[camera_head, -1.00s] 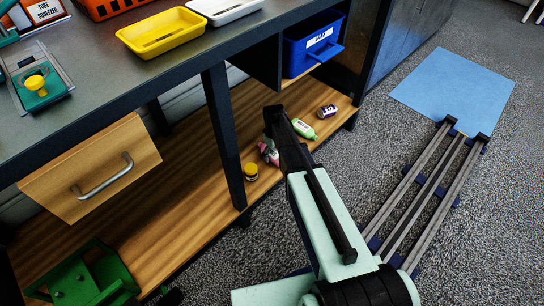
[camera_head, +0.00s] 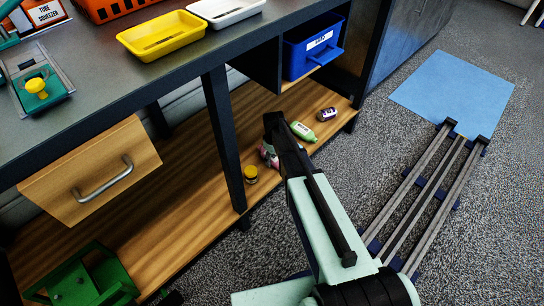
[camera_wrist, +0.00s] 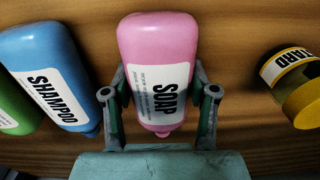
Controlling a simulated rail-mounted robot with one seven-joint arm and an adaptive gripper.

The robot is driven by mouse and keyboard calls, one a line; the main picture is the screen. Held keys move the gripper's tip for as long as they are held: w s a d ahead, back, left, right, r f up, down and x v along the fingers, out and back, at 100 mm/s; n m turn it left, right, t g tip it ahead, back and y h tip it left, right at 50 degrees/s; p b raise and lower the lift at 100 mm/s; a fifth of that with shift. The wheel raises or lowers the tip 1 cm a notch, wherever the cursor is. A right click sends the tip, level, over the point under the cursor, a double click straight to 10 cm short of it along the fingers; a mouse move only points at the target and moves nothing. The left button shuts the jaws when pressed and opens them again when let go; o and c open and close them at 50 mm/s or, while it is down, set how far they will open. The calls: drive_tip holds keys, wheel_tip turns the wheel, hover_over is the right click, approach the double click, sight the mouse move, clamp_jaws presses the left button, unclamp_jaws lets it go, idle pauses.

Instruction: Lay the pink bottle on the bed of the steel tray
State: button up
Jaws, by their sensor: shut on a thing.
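The pink bottle (camera_wrist: 157,45), with a white label reading SOAP, lies on the wooden lower shelf. In the wrist view my gripper (camera_wrist: 158,78) is shut on it, one finger along each side. I cannot make out a steel tray in either view.
A blue SHAMPOO bottle (camera_wrist: 50,75) lies close left of my gripper, with a green bottle (camera_wrist: 12,108) beyond it. A purple-labelled container (camera_head: 327,114) is farther along the shelf. A table leg (camera_head: 222,140) and the worktop (camera_head: 115,75) bound the shelf.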

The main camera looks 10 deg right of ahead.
sight(274, 158)
drive_tip(key=shift+r+p, duration=1.9)
drive_tip(key=shift+r, duration=0.6)
